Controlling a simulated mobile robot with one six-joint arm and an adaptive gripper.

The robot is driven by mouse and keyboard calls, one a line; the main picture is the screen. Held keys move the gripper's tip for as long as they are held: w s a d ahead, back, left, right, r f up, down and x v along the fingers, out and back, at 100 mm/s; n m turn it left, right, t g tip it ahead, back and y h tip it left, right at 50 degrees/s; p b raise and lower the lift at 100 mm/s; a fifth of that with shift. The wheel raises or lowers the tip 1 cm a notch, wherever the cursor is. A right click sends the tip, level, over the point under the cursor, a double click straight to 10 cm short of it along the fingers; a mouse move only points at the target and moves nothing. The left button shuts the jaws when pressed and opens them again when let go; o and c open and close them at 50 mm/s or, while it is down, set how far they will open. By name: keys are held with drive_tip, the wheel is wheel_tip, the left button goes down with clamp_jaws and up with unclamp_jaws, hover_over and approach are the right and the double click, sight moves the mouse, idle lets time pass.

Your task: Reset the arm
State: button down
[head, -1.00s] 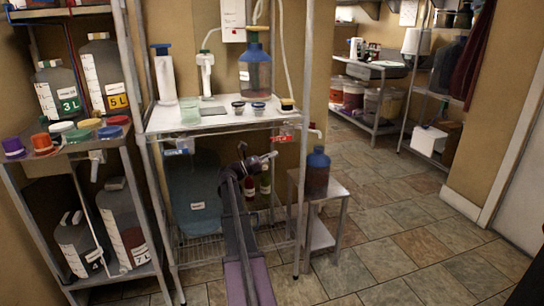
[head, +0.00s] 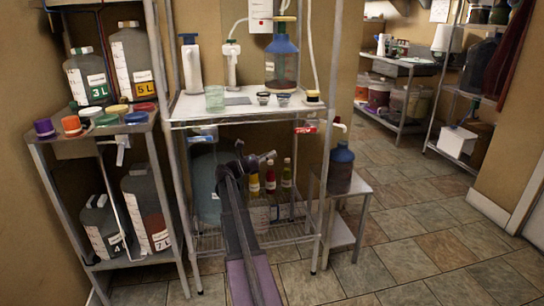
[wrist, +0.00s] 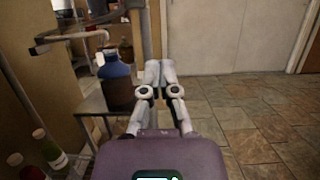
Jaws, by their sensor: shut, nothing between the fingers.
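My gripper shows in the wrist view (wrist: 152,72) with its two fingers together and nothing between them. In the head view the arm reaches forward from the bottom middle, and its end (head: 268,157) is in front of the metal shelf unit, below its white top. In the wrist view the fingers point toward open floor and a pale door, just right of a blue-topped jug (wrist: 115,80). That jug also stands on a small metal stand in the head view (head: 342,168). The gripper looks apart from it.
The white shelf top (head: 190,108) holds pumps, a blue jug (head: 282,60) and small jars. Bottles (head: 270,180) stand on the level below. A left rack (head: 50,150) holds coloured caps and labelled jugs. Tiled floor (head: 420,230) is clear at the right.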

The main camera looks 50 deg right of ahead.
idle(0.4)
drive_tip(key=w+a+f+m+t+y, duration=0.15)
drive_tip(key=a+f+t+y, duration=0.35)
drive_tip(key=a, duration=0.6)
drive_tip(key=w+a+f+m+t, duration=0.1)
drive_tip(key=a+f+m+t, duration=0.1)
drive_tip(key=a+f, duration=0.65)
drive_tip(key=w+a+f+m+t+y, duration=0.1)
drive_tip(key=a+f+m+t+y, duration=0.25)
drive_tip(key=a, duration=0.85)
drive_tip(key=s+a+f+m+t+y+p, duration=0.1)
drive_tip(key=s+a+f+t+y, duration=0.2)
drive_tip(key=a, duration=1)
drive_tip(key=s+a+f+m+y, duration=0.25)
drive_tip(key=a+y, duration=0.25)
drive_tip(key=a, duration=0.9)
wheel_tip(320, 180, up, 37)
drive_tip(key=p, duration=3.8)
drive_tip(key=shift+a, duration=0.4)
drive_tip(key=shift+r+n, duration=0.1)
drive_tip(key=shift+n, duration=0.15)
